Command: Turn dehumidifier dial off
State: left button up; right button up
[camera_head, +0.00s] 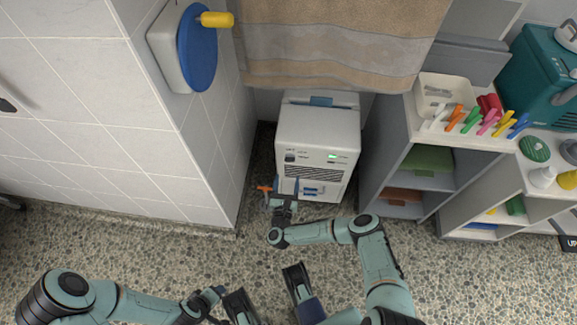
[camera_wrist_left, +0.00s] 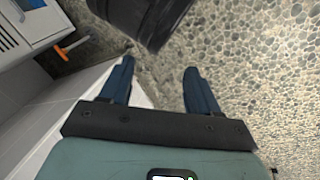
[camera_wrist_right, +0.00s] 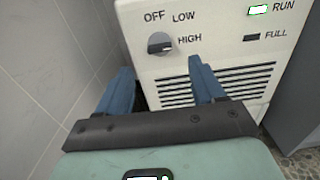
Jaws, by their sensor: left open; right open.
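The white dehumidifier (camera_head: 318,132) stands on the floor between a tiled wall and a shelf unit. Its dark dial (camera_wrist_right: 160,43) shows in the right wrist view, beside the labels OFF, LOW and HIGH. Its pointer seems to be towards HIGH, and the RUN light (camera_wrist_right: 258,9) is lit green. My right gripper (camera_wrist_right: 160,68) is open and empty in front of the panel, with its fingertips just below the dial in that view. It also shows low before the dehumidifier in the head view (camera_head: 286,187). My left gripper (camera_wrist_left: 158,68) is open and empty above the pebbled floor.
A brown towel (camera_head: 335,40) hangs above the dehumidifier. An orange piece (camera_head: 264,188) shows at its lower left. A blue disc with a yellow handle (camera_head: 216,19) is on the left wall. Shelves (camera_head: 430,190) close off the right.

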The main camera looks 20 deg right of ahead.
aim_at(290, 161)
pick_arm(q)
jog(key=shift+w+a+f+t+y+b, duration=0.15)
jog(key=shift+w+a+f+b, duration=0.25)
jog(key=shift+w+f, duration=0.15)
jog(key=shift+w+a+f+t+y+b, duration=0.15)
jog(key=shift+w+a+f+b, duration=0.2)
jog(key=shift+w+f, duration=0.2)
pick_arm(e)
jog(key=shift+x, duration=3.7)
jog(key=shift+a, duration=0.1)
jog(key=c, duration=1.1)
